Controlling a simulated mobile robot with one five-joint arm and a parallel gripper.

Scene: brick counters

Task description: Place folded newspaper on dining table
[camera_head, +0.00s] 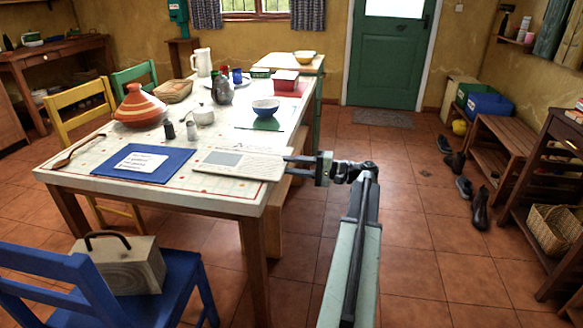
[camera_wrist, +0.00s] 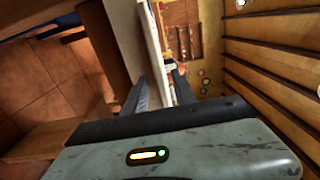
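The folded newspaper (camera_head: 238,164), pale with a grey picture block, lies flat at the near right part of the dining table (camera_head: 215,197), its right end at the table's edge. My gripper (camera_head: 290,166) is at that end, its two fingers spread apart. In the wrist view, my gripper (camera_wrist: 161,85) has one finger on each side of a thin white slab (camera_wrist: 154,50), with gaps beside it. I cannot tell whether this slab is the newspaper alone or includes the tabletop edge.
A blue placemat (camera_head: 110,165) with a card lies left of the newspaper. A tagine (camera_head: 138,107), a white sugar bowl (camera_head: 204,116) and a blue bowl (camera_head: 265,107) stand farther back. A bench (camera_head: 275,212) is beside the table under my arm. The floor to the right is mostly free.

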